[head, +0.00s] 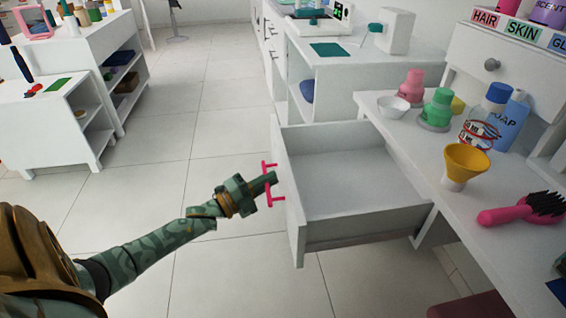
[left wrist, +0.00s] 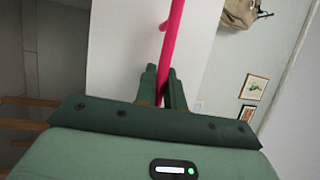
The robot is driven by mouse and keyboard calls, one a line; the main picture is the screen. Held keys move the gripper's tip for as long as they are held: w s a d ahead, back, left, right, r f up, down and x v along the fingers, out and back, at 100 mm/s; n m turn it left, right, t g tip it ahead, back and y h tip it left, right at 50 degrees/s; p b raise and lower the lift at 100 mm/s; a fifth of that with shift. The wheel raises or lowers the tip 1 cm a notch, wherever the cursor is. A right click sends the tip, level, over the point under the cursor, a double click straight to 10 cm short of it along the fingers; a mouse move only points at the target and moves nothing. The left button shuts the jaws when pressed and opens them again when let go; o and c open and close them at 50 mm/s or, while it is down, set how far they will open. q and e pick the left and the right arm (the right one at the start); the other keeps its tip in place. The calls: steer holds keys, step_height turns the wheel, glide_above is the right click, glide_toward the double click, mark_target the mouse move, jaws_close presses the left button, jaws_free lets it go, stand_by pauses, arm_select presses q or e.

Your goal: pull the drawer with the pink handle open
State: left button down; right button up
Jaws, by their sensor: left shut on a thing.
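The white drawer (head: 340,178) stands pulled out from under the counter, and its empty inside shows in the head view. Its pink handle (head: 268,168) is on the front panel. My left gripper (head: 270,179) is at the handle and shut on it. In the left wrist view the pink handle (left wrist: 173,40) runs between the two green fingers (left wrist: 163,90), which hide part of it. My right gripper is not in view.
The white counter (head: 400,135) above the drawer holds a yellow funnel (head: 466,162), a pink hairbrush (head: 520,210), a white bowl (head: 393,106) and several bottles. White shelves (head: 90,70) stand at the left. The tiled floor (head: 185,130) between is clear.

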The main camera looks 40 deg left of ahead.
arm_select(q)
steer(key=shift+s+a+f, duration=0.1)
steer(key=shift+s+a, duration=0.15)
steer(key=shift+s, duration=0.05)
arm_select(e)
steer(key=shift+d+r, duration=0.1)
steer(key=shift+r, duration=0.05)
arm_select(q)
steer(key=c, duration=1.8)
jaws_free()
steer(key=shift+o, duration=0.2)
steer(key=p+v, duration=0.1)
steer(key=v, duration=1.5)
steer(key=shift+s, duration=0.15)
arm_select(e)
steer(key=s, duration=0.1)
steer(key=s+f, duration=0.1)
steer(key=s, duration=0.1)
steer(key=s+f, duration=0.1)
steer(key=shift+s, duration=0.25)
